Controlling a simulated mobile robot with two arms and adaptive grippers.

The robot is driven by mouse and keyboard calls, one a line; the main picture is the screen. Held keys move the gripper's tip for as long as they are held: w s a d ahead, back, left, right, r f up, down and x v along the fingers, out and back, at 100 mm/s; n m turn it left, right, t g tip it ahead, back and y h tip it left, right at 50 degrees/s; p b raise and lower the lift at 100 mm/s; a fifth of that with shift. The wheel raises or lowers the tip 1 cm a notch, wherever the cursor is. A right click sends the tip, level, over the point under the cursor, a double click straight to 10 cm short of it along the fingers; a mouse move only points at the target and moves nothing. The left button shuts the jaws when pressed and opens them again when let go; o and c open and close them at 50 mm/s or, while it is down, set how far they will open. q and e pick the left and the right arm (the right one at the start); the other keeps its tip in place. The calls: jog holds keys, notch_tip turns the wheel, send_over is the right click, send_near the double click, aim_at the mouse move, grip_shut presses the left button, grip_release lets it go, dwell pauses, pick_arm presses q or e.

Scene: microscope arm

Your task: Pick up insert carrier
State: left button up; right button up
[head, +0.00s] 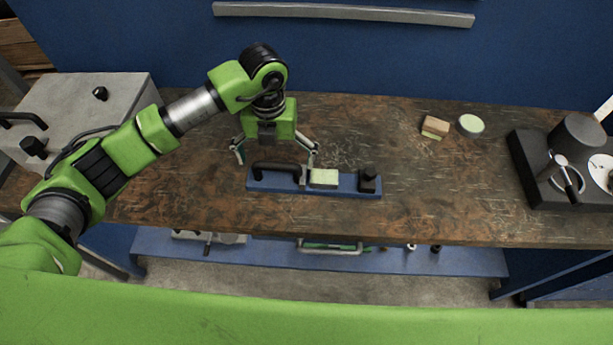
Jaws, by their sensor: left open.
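The insert carrier (343,191) appears to be the blue flat base on the brown workbench. It has a black handle at its left, a pale green block (323,178) in the middle and a black block (368,181) at its right end. My left gripper (276,158) is open, pointing down over the left part of the carrier, its fingers spread to either side of the black handle (275,168). I cannot tell whether the fingers touch the carrier. My right gripper is not in view.
A grey box (85,110) with black knobs stands at the left. A black machine (545,165) stands at the right end. A small brown-and-green block (435,127) and a round pale disc (471,124) lie at the back. The bench between is clear.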

aim_at(277, 166)
pick_arm(q)
jog(key=f+p, duration=0.1)
jog(key=f, duration=0.2)
jog(key=shift+w+a+f, duration=0.1)
jog(key=shift+w+f, duration=0.1)
jog(key=shift+f, duration=0.2)
jog(key=c, duration=1.6)
jog(key=shift+w+r, duration=0.15)
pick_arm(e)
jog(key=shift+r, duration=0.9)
pick_arm(q)
jog(key=shift+r, duration=0.45)
notch_tip(277, 166, up, 2)
jog(key=shift+r+b, duration=0.15)
jog(key=shift+b, duration=0.35)
jog(key=s+d+r+b, duration=0.1)
jog(key=s+r, duration=0.2)
jog(key=s, duration=0.1)
jog(key=s+d+r+b, duration=0.1)
jog(key=s+r, duration=0.2)
jog(key=s, duration=0.2)
jog(key=s+d+r+b, duration=0.1)
jog(key=s+r+b, duration=0.1)
jog(key=s, duration=0.3)
jog(key=shift+r, duration=0.85)
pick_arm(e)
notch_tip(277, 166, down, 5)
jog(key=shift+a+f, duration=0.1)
pick_arm(q)
jog(key=shift+a, duration=0.1)
